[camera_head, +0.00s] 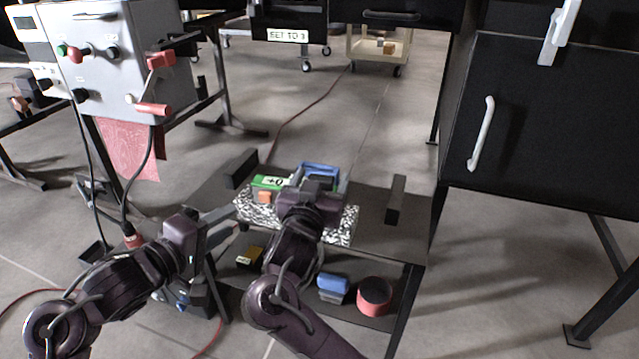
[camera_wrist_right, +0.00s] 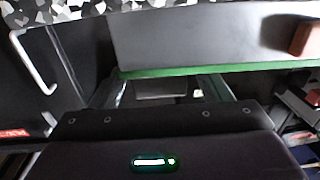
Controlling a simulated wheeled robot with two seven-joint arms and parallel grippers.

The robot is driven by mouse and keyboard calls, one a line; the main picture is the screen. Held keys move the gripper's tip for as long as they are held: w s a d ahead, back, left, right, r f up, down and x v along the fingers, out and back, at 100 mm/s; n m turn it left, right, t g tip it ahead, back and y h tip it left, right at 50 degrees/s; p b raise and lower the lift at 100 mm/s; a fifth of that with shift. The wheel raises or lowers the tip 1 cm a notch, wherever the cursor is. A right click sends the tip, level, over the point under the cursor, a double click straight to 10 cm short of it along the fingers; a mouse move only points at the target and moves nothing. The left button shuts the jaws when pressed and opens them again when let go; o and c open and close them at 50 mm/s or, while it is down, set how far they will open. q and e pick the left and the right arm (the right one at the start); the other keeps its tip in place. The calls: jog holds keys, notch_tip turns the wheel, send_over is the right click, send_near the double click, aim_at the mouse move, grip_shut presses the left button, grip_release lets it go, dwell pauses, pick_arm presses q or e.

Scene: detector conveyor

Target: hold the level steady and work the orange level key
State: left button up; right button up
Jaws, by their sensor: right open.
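The level (camera_head: 268,182), a grey body with a green top and a "+0" label, rests on the speckled board. Its orange key (camera_head: 265,197) is on the near side. My right gripper (camera_head: 312,178) is open, over the board just right of the level. In the right wrist view the grey body with its green edge (camera_wrist_right: 220,70) spans the space beyond the open fingers (camera_wrist_right: 168,88), and the orange key (camera_wrist_right: 305,38) is at the upper right. Whether the fingers touch the level is unclear. My left gripper (camera_head: 222,226) is left of the board, fingers apart and empty.
The speckled board (camera_head: 340,232) lies on a dark table (camera_head: 375,235). A blue-framed item (camera_head: 320,170) stands beyond my right gripper. A grey control box (camera_head: 125,60) stands at left, black cabinets at right. The lower shelf holds a blue item (camera_head: 333,285) and a red round container (camera_head: 374,296).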

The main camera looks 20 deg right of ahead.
jog(key=c, duration=1.2)
jog(key=shift+c, duration=0.2)
jog(key=shift+f, duration=0.2)
pick_arm(q)
grip_shut()
pick_arm(e)
jog(key=shift+s, duration=0.1)
jog(key=shift+f, duration=0.1)
dwell(1.5)
